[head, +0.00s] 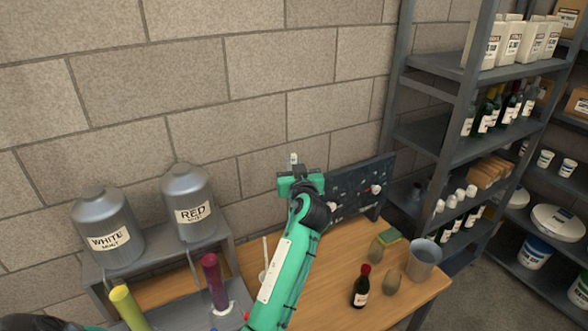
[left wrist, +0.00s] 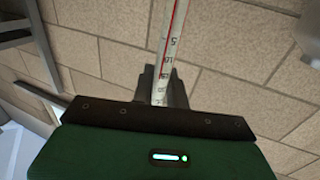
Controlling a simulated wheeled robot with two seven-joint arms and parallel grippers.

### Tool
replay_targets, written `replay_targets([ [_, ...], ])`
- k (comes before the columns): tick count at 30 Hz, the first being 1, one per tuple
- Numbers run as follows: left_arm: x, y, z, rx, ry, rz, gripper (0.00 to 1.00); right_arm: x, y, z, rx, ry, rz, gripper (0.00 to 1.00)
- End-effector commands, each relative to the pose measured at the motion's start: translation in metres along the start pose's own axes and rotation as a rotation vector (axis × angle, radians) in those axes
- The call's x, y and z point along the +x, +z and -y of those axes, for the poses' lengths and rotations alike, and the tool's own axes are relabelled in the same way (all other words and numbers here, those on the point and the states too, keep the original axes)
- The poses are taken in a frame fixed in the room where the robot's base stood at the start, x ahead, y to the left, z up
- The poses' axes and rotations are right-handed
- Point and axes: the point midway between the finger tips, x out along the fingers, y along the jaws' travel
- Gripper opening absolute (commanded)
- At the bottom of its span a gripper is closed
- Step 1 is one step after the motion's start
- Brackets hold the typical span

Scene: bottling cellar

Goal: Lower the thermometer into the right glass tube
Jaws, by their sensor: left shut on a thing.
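The thermometer (left wrist: 172,45) is a pale glass rod with a red line and printed numbers. My left gripper (head: 300,181) is shut on it, raised in front of the brick wall, and a short end of the thermometer (head: 294,159) shows above the gripper. The jaws also show around it in the left wrist view (left wrist: 165,90). The left glass tube (head: 127,306) holds yellow liquid. The thermometer's lower part is hidden in the head view. My right gripper is not in view.
Two metal cans, labelled WHITE (head: 108,228) and RED (head: 190,203), stand on a grey stand (head: 158,252) behind the tubes. A thin white rod (head: 265,252) stands beside my left arm. A small bottle (head: 361,288) and a metal cup (head: 424,260) stand right on the table.

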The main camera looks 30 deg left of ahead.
Motion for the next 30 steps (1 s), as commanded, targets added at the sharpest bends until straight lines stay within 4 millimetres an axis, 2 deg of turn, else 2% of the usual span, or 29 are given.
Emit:
replay_targets([
  [30, 0.000, -0.062, 0.000, -0.002, 0.000, -0.001, 0.00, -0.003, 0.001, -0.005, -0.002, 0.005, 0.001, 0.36],
])
